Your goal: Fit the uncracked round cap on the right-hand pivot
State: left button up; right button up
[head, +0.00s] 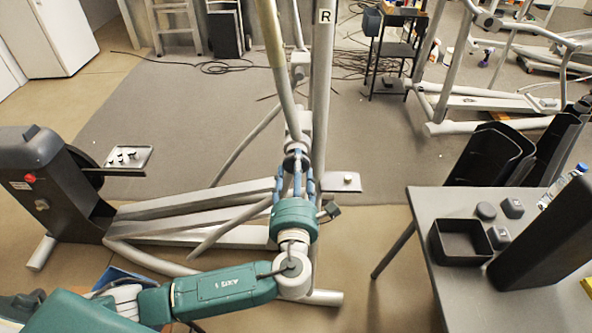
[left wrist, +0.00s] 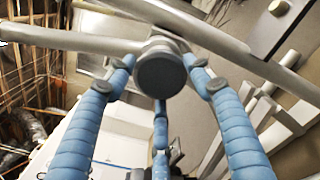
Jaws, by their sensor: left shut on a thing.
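My left gripper (head: 296,160) reaches up to the pivot on the upright marked R (head: 324,17) of the near elliptical. In the left wrist view, its blue fingers (left wrist: 163,82) surround a dark round cap (left wrist: 161,76), shut on it. The cap's visible face looks plain, with no crack that I can make out. It lies in line with the grey pivot housing (left wrist: 158,45) and appears against its end; I cannot tell whether it is fully seated. Another dark round cap (head: 485,211) lies on the grey table. My right gripper is not in view.
A small tray (head: 128,158) stands at left.

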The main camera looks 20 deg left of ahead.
pick_arm(q)
jog(key=shift+c, duration=0.7)
jog(key=shift+p, duration=0.45)
jog(key=shift+p+x, duration=0.35)
jog(key=shift+x, duration=0.75)
dwell(1.5)
jog(key=shift+r, duration=0.1)
jog(key=o, duration=1.6)
jog(key=shift+o, duration=0.2)
jog(key=shift+w, duration=0.15)
